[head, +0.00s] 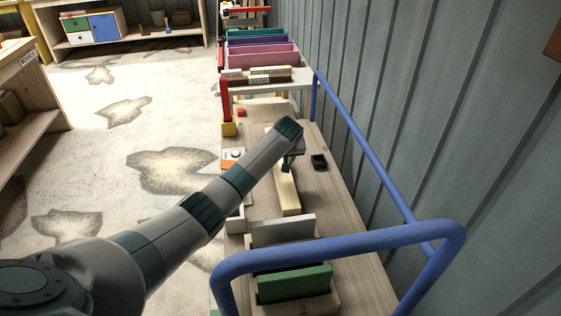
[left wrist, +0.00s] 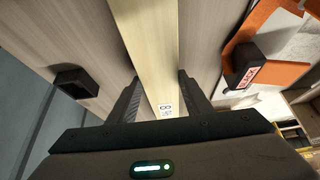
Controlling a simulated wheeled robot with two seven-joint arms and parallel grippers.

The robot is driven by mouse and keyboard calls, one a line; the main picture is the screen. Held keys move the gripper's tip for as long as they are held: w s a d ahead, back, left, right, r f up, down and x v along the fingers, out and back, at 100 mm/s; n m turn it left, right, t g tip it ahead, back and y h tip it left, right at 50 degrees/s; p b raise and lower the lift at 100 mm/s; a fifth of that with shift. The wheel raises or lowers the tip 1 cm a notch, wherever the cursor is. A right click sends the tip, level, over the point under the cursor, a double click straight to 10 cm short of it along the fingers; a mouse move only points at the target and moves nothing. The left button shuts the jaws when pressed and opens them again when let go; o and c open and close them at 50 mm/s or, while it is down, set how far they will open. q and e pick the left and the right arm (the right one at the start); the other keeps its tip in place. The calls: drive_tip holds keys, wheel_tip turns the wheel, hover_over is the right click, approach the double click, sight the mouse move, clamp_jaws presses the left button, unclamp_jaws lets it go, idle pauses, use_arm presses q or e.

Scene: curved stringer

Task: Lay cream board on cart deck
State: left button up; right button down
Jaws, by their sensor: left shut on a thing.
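The cream board (head: 288,193) is a long pale bar over the wooden cart deck (head: 340,222), lying along its length. My left gripper (head: 288,164) comes down over it from the left and is shut on it. In the left wrist view the board (left wrist: 150,40) runs between the two fingers of my left gripper (left wrist: 158,84), with a small printed mark near its close end. The deck (left wrist: 215,25) shows on both sides of it. Whether the board touches the deck is hard to tell. My right gripper is in neither view.
A blue rail (head: 365,150) bounds the cart. A black block (head: 319,162) sits right of the board. A green piece (head: 294,284) and a grey piece (head: 283,230) stand in holders at the near end. An orange-and-white item (head: 232,157) is on the left.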

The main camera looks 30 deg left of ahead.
use_arm(q)
drive_tip(key=o, duration=1.3)
drive_tip(key=shift+f, duration=0.1)
drive_tip(key=shift+o, duration=0.3)
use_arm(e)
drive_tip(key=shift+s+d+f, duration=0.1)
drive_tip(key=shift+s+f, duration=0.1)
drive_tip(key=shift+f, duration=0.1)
use_arm(q)
drive_tip(key=shift+s+d+r, duration=0.15)
drive_tip(key=shift+r, duration=0.5)
drive_tip(key=p+v, duration=0.1)
drive_tip(key=v, duration=1)
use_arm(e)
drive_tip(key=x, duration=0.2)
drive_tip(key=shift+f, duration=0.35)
